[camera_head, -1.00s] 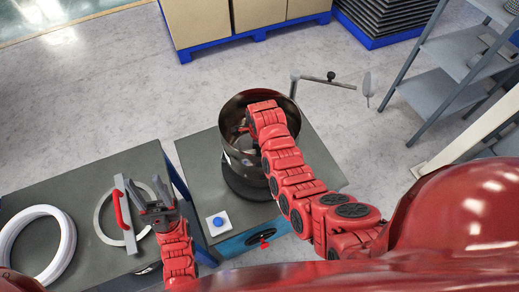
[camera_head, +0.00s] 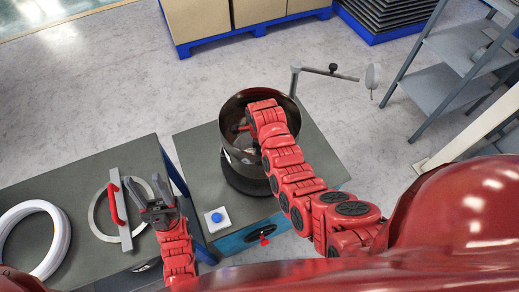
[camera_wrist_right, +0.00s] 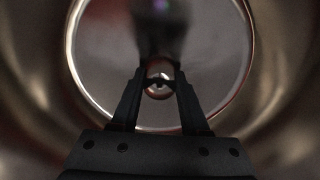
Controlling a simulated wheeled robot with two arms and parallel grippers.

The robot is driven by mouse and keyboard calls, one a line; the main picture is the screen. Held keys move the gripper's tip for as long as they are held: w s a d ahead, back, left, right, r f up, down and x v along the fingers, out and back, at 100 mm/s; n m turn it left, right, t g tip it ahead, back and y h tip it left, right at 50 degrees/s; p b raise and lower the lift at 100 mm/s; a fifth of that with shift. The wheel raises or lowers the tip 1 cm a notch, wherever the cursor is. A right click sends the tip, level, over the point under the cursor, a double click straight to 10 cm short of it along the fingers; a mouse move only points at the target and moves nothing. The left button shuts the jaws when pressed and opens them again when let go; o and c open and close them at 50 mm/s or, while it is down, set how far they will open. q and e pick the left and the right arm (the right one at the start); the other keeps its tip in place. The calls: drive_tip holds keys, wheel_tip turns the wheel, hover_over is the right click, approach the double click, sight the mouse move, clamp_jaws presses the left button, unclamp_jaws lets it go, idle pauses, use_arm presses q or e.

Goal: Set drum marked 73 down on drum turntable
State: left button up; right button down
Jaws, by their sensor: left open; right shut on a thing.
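The drum (camera_head: 233,112) is a dark, shiny, open-topped metal cylinder in the middle of the head view. No number 73 is readable on it. The drum turntable (camera_head: 243,184) is a dark round disc under it on a grey table; I cannot tell whether they touch. My right arm reaches into the drum, hiding part of it. In the right wrist view my right gripper (camera_wrist_right: 158,80) is shut on a small round knob at the drum's centre, inside its walls. My left gripper (camera_head: 157,193) is open and empty, above the left table beside a ring with a red handle.
The left table holds that metal ring (camera_head: 104,233) and a white coil (camera_head: 61,245). A blue button (camera_head: 218,217) sits at the turntable table's near left corner. A jointed metal arm (camera_head: 328,73) stands behind the drum. Shelves (camera_head: 447,85) stand at right; open floor lies behind.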

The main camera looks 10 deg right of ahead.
drive_tip(key=shift+r, duration=0.1)
drive_tip(key=shift+c, duration=1.6)
unclamp_jaws()
